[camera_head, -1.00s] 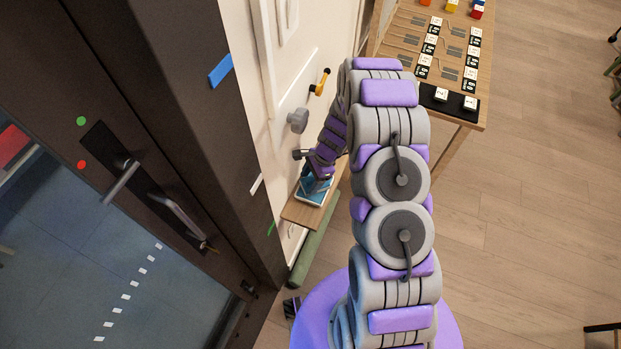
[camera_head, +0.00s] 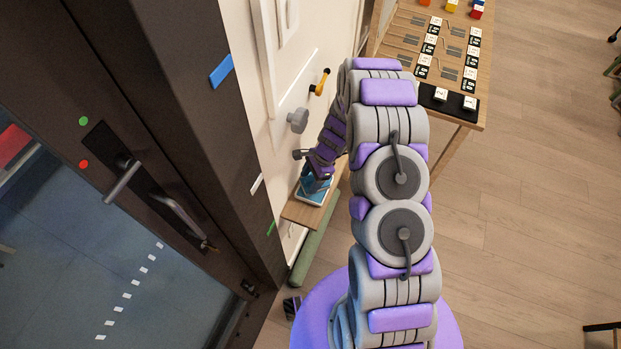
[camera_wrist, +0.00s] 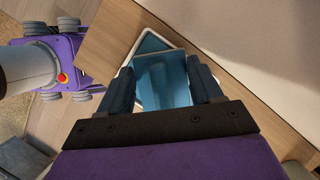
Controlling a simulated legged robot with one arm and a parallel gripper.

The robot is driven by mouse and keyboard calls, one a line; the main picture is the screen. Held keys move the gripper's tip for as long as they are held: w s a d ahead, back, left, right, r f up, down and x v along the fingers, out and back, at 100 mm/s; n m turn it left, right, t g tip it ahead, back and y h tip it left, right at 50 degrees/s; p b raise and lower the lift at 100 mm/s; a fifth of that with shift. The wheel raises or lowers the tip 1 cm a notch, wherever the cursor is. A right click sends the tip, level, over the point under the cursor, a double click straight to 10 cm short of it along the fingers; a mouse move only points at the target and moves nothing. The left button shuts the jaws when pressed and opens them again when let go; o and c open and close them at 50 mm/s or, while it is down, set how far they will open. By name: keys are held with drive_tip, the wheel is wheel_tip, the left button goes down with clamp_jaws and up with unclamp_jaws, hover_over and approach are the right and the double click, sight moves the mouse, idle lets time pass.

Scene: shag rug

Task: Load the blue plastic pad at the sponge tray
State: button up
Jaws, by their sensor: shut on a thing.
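The blue pad (camera_wrist: 163,82) is between the two dark fingers of my gripper (camera_wrist: 158,88) in the wrist view, and the gripper is shut on it. The sponge tray (camera_wrist: 150,43), blue with a pale rim, lies below and around the pad on a wooden shelf. In the head view the tray (camera_head: 313,198) shows its pale rim on the small shelf by the wall, and my gripper (camera_head: 316,184) is over it. The pad is mostly hidden there by my gripper. I cannot tell whether the pad touches the tray floor.
The small wooden shelf (camera_head: 297,213) stands against the pale wall, with a green roll (camera_head: 309,258) below it. A grey knob (camera_head: 297,120) and a yellow-black handle (camera_head: 320,82) stick out of the wall above. A dark door (camera_head: 120,130) stands at the left.

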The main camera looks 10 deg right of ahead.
sight(311, 180)
drive_tip(key=shift+r+p, duration=2.65)
drive_tip(key=shift+r, duration=0.85)
drive_tip(key=shift+s+f, duration=0.1)
